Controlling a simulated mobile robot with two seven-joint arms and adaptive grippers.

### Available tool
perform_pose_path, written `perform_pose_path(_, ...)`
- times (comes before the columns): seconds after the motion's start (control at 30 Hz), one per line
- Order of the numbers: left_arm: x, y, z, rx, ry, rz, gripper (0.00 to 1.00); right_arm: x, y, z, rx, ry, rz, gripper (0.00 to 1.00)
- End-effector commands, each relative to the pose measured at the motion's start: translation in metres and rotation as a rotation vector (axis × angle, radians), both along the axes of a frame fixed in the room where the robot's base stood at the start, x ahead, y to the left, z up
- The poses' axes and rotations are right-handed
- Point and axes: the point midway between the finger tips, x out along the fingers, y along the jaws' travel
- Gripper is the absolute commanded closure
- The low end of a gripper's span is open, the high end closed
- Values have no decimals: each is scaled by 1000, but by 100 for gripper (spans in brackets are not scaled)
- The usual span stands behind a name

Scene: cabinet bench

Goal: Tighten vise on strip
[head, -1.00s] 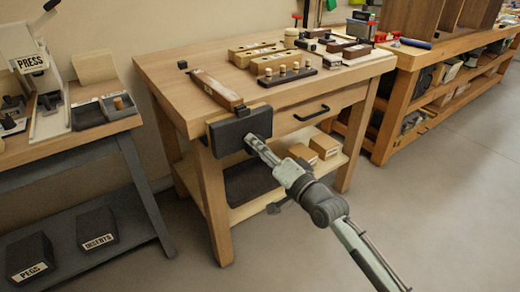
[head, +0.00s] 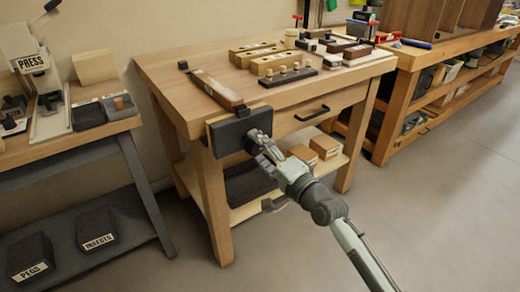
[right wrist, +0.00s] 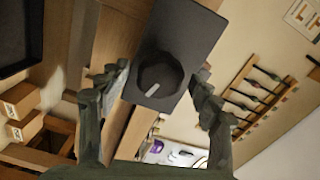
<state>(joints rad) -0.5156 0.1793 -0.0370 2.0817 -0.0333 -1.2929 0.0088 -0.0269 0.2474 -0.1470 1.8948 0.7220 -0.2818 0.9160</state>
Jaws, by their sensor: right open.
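The vise (head: 232,133) is a dark block with a wooden layer behind it, on the front left corner of the wooden bench. A brown wooden strip (head: 212,87) lies on the bench top, its near end by a small dark block just behind the vise. My right gripper (head: 260,143) is open at the vise's front face. In the right wrist view, the vise's dark front plate (right wrist: 188,35) carries a round dark knob (right wrist: 160,75) with a light mark. The knob lies between my open fingers, which look apart from it. My left gripper is not in view.
On the bench top (head: 165,70) stand wooden blocks (head: 280,62) and a dark tray with pegs (head: 287,74). A drawer handle (head: 312,113) sticks out right of the vise. Boxes (head: 325,146) rest on the lower shelf. The floor in front is clear.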

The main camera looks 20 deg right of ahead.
Motion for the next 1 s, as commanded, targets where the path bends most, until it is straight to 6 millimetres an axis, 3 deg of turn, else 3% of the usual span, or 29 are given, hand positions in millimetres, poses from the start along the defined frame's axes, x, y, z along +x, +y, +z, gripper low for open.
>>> perform_pose_path(1.0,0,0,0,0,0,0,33,-66,-24,0,-1,0,0,36)
